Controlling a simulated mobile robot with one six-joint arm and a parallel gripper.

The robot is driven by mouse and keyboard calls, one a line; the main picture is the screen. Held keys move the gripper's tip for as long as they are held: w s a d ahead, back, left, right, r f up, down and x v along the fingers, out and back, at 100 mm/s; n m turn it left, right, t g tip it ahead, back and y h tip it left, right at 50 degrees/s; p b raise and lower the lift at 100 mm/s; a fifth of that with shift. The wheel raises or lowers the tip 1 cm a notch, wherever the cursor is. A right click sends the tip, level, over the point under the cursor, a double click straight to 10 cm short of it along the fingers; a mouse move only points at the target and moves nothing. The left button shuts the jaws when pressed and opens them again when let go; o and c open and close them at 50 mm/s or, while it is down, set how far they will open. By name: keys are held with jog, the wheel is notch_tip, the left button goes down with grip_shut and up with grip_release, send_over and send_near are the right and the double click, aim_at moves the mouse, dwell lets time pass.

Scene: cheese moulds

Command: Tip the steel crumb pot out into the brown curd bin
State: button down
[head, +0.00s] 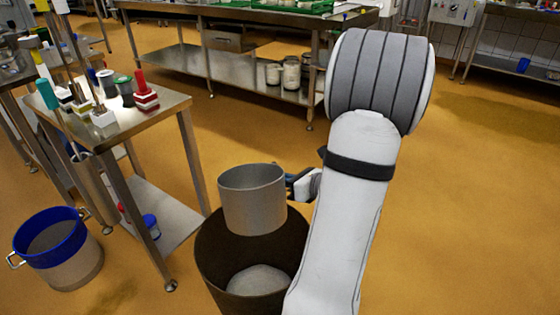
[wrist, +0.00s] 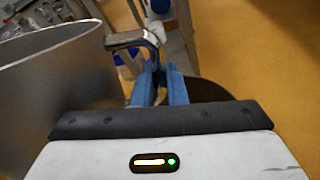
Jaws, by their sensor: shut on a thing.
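The steel crumb pot (head: 252,205) hangs over the mouth of the brown curd bin (head: 212,262), close to upright. Pale material shows low inside the bin. My gripper (head: 292,184) is at the pot's right side, partly hidden behind my arm. In the wrist view the pot (wrist: 60,85) fills the left side, and the blue fingers of my gripper (wrist: 159,85) are shut on its handle (wrist: 135,40). The pot's contents cannot be made out. My arm covers the bin's right edge.
A small steel table (head: 150,118) with brushes and pots on top stands left of the bin. A blue-rimmed bucket (head: 75,270) stands at lower left. A long steel bench (head: 240,62) is at the back. The floor on the right is clear.

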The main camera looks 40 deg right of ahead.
jog(key=s+a+f+m+g+y+p, duration=0.15)
jog(key=f+g, duration=0.25)
jog(key=f, duration=0.5)
jog(key=s+f+m+g+p, duration=0.2)
jog(key=f+m+g+p, duration=0.15)
jog(key=f, duration=0.55)
jog(key=shift+s+a+r+m+g+y+p, duration=0.1)
jog(key=shift+r+m+g+y+p, duration=0.95)
jog(key=shift+p, duration=1.9)
jog(key=shift+s+a+r+m+g+y+p, duration=0.1)
jog(key=shift+r+m+g+y+p, duration=0.45)
jog(key=shift+g+p, duration=1.65)
jog(key=shift+s+a+r+m+g+y+p, duration=0.1)
jog(key=shift+r+m+g+y+p, duration=0.7)
jog(key=shift+p, duration=2.9)
jog(key=shift+w+r+t+h, duration=0.1)
jog(key=shift+r+t+h, duration=0.15)
jog(key=shift+t+h, duration=0.1)
